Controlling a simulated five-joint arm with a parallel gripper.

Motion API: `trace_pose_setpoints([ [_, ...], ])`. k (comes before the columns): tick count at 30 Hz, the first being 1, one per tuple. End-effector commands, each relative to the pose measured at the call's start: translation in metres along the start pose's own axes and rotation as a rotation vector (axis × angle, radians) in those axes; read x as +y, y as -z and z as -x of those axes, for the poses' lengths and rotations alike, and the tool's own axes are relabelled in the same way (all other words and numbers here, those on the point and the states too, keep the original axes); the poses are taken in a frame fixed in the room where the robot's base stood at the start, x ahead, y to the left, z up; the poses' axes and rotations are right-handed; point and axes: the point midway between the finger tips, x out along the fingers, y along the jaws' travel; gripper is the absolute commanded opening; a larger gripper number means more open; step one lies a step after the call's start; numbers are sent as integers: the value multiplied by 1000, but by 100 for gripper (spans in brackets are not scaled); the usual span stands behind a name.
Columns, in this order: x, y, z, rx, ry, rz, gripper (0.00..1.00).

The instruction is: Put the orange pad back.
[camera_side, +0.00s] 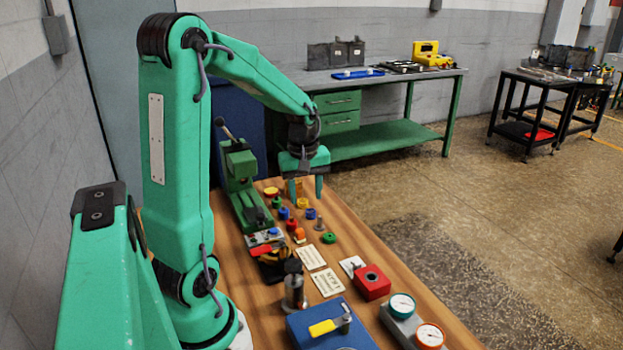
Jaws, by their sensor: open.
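A small orange piece (299,235), which looks like the orange pad, lies on the wooden bench (385,265) just in front of a red round part (291,225). Its exact shape is too small to tell. My gripper (306,190) is open and points down over the far part of the bench, beyond the orange piece.
Several small coloured parts stand close together, including a blue one (284,213) and a green one (328,238). A green vise-like machine (240,165) is at left. White cards (327,283), a red box (372,282), a blue box (325,325) and gauges (402,306) occupy the near bench.

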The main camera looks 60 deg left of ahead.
Motion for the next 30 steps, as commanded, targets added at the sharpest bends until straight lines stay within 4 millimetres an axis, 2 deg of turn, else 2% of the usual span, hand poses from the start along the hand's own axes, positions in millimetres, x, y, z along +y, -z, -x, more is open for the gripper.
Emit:
trace_pose_setpoints([
  [7, 11, -55, 42, 67, -79, -319, 46],
  [15, 6, -117, 78, 149, -168, -691, 46],
  [24, -15, -176, 103, 254, -267, -1091, 46],
  [30, -30, -201, 110, 312, -316, -1287, 46],
])
